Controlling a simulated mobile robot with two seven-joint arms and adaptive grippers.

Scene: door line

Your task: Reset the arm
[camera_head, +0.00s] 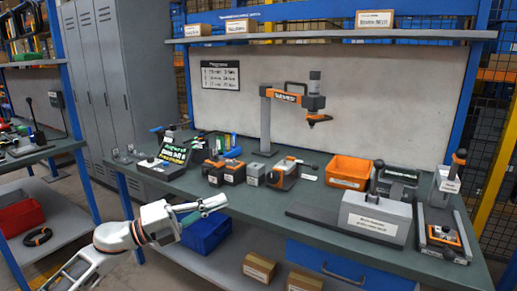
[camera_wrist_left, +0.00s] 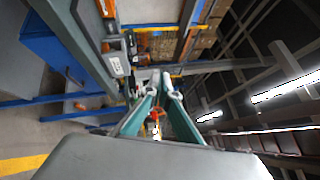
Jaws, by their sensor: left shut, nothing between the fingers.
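My left arm comes in from the lower left in the head view, and my left gripper (camera_head: 215,203) is at the front edge of the workbench (camera_head: 240,205), in front of the tools. Its green fingers are shut with nothing between them. The fingers also show in the left wrist view (camera_wrist_left: 161,88), tips close together, with the bench off to the upper left. I cannot tell whether the gripper is above the bench edge or just in front of it. My right gripper is not in view.
An orange-grey arm-like stand (camera_head: 266,125) rises at the back. A blue bin (camera_head: 207,232) and cardboard boxes (camera_head: 258,267) sit on the shelf below.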

